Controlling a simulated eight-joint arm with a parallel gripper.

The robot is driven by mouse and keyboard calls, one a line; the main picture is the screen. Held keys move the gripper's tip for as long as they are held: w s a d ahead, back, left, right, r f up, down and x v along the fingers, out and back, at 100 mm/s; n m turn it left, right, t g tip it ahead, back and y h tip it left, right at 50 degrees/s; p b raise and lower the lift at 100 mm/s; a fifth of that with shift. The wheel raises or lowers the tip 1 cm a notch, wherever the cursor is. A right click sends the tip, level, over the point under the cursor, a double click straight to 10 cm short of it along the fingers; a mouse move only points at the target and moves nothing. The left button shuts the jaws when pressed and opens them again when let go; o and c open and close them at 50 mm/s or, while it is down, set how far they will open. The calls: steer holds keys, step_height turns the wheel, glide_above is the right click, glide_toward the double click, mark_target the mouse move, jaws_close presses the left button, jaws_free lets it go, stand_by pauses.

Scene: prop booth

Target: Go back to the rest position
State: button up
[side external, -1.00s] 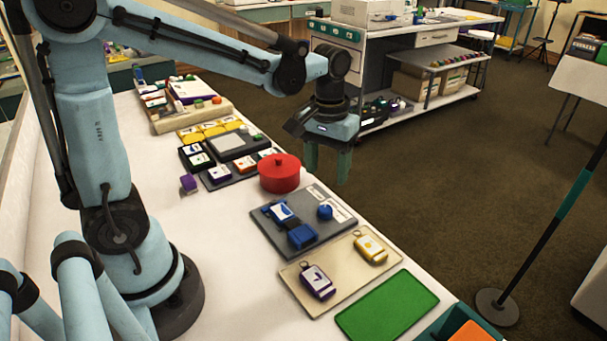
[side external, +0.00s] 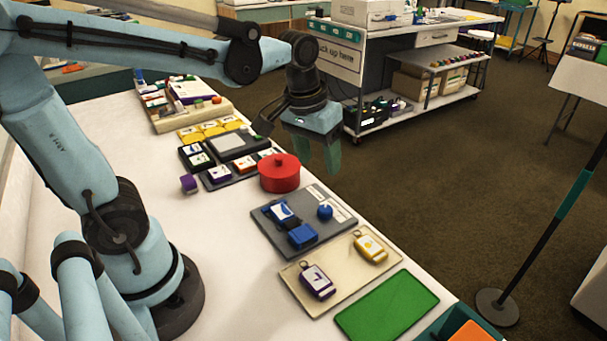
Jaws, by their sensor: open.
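My gripper (side external: 321,160) hangs from the arm above and behind the red round pot (side external: 279,173) in the side external view. Its two teal fingers point down and are apart, with nothing seen between them. The gripper appears clear of the table's far edge, over the brown floor. The pot stands upright on the white table (side external: 200,235), apart from the fingers.
A grey mat (side external: 290,248) holds blue items. A beige mat (side external: 342,287) holds purple and yellow tags. A green mat (side external: 387,305) is bare. A white-topped cart (side external: 415,30) stands behind.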

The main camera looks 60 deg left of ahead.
steer(key=shift+s+d+f+m+t, duration=0.1)
steer(key=shift+s+f+m+t, duration=0.1)
steer(key=shift+s+m+t, duration=0.8)
steer(key=shift+s+d+f+m+t, duration=0.15)
steer(key=shift+s+m+t, duration=0.45)
steer(key=shift+s+t, duration=0.7)
steer(key=shift+w, duration=0.25)
